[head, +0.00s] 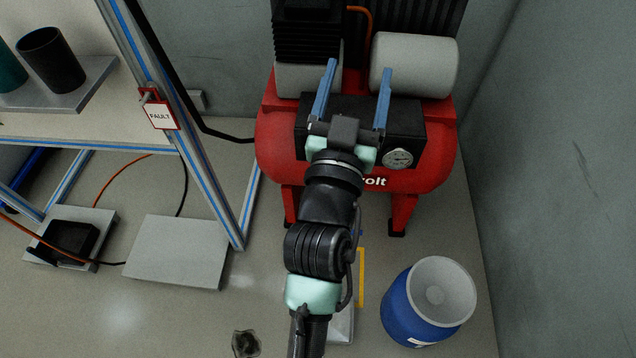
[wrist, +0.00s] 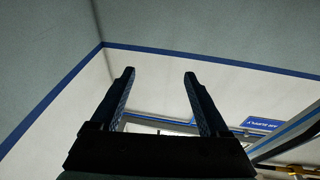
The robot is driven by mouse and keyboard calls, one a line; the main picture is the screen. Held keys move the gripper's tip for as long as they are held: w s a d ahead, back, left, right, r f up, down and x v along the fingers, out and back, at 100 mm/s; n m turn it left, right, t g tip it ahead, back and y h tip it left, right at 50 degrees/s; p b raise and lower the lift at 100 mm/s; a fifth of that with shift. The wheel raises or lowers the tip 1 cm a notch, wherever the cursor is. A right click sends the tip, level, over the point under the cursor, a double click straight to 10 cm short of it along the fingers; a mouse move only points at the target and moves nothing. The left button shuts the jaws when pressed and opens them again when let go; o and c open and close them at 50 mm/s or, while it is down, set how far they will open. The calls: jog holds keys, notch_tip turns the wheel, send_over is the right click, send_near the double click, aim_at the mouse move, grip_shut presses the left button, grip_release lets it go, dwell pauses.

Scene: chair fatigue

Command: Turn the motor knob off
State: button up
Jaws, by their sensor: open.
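A red air compressor (head: 272,150) with a black control box (head: 409,120) and a round gauge (head: 398,158) stands against the back wall in the head view. The motor knob cannot be made out; my gripper and arm cover part of the box. My gripper (head: 354,82) is open and empty, with its two blue fingers pointing up in the picture, in front of or above the box. In the wrist view my gripper (wrist: 160,75) is also open with nothing between the fingers; that view shows walls, not the compressor.
A metal frame (head: 218,190) with a FAULT tag (head: 160,115) and a shelf with dark cups (head: 52,60) stands at the left. A blue bucket (head: 405,308) sits on the floor at right. Grey plates (head: 178,250) lie on the floor at left. A wall (head: 565,180) bounds the right.

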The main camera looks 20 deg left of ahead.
jog(key=s+a+f+n+g+y+b, duration=0.1)
jog(key=s+a+f+g+b, duration=0.35)
jog(key=f, duration=1.05)
jog(key=a+f+n+t+y+b, duration=0.1)
jog(key=f+b, duration=0.6)
jog(key=f, duration=0.9)
jog(key=x, duration=1.2)
jog(key=shift+w+r+b, duration=0.2)
jog(key=shift+w+b, duration=0.15)
jog(key=shift+b, duration=0.1)
grip_shut()
